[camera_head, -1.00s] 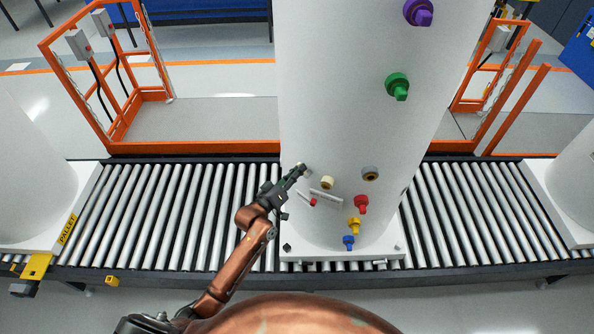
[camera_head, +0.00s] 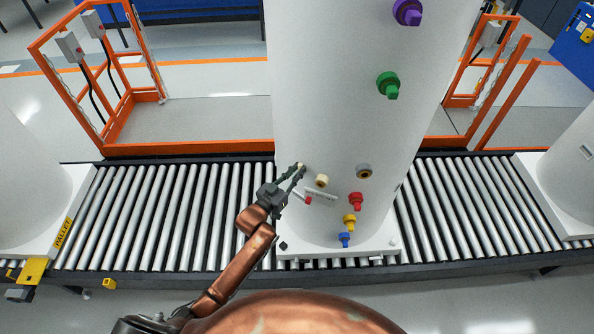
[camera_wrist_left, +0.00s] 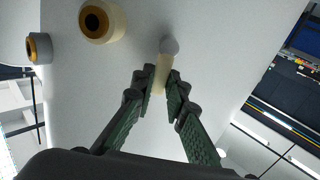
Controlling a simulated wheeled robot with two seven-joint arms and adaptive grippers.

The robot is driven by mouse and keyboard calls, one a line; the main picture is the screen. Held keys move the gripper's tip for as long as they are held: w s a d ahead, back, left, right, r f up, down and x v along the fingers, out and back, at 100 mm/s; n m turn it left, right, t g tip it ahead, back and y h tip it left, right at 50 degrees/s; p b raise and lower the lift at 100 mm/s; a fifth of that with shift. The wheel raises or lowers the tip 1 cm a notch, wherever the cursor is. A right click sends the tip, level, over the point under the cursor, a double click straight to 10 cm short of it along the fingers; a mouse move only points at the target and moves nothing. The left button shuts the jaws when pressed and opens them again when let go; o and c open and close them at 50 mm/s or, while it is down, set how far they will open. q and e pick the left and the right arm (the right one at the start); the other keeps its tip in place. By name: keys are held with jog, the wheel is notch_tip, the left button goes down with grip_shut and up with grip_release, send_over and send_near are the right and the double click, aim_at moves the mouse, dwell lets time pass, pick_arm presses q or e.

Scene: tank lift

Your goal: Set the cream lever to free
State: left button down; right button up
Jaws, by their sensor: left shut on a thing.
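The cream lever (camera_wrist_left: 162,74) is a short pale bar on the white tank (camera_head: 345,110), with a rounded pale end. In the left wrist view it stands between the two dark fingers of my left gripper (camera_wrist_left: 161,88), which is shut on it near the fingertips. In the head view my left gripper (camera_head: 297,172) reaches the tank's lower left side, and its fingers hide most of the lever. The lever's marked positions cannot be read. My right gripper is not in view.
Beside the lever are a cream round fitting (camera_head: 321,181) and a grey one (camera_head: 364,171). A red-tipped handle (camera_head: 307,200) sits just below the fingers. Red (camera_head: 356,201), yellow (camera_head: 349,219) and blue (camera_head: 345,239) fittings lie lower right. The tank stands on a roller conveyor (camera_head: 180,215).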

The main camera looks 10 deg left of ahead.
pick_arm(q)
jog(key=shift+f, duration=0.1)
dwell(0.3)
jog(key=c, duration=2)
grip_release()
jog(key=shift+o, duration=0.3)
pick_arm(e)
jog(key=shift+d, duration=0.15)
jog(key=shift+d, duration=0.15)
pick_arm(q)
jog(key=v, duration=1.2)
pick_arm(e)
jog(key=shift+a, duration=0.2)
